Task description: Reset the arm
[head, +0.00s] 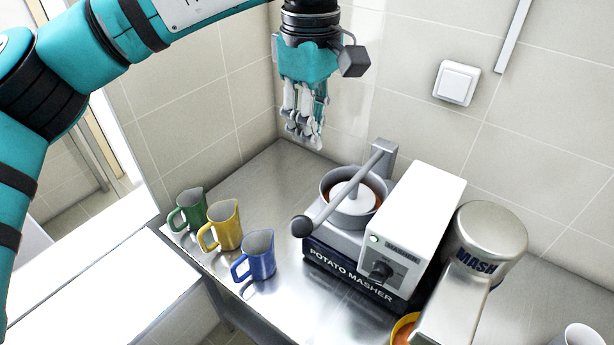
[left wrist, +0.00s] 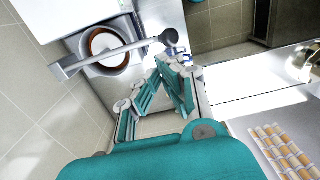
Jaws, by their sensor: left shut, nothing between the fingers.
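My left gripper (head: 304,138) hangs fingers down in the air above the back of the steel counter, near the tiled corner. It is shut and holds nothing. In the left wrist view its fingers (left wrist: 172,66) are together. My teal left arm comes in from the left at the top of the head view. The potato masher (head: 345,272) stands on the counter below and to the right of the gripper, apart from it. Its lever (head: 345,192) lies across the round pot. My right gripper is in neither view.
A green jug (head: 190,209), a yellow jug (head: 226,226) and a blue jug (head: 260,256) stand upright along the counter's left edge. A metal MASH canister (head: 489,242) stands at the right. The counter (head: 262,180) behind the jugs is clear. A wall switch (head: 457,83) is on the tiles.

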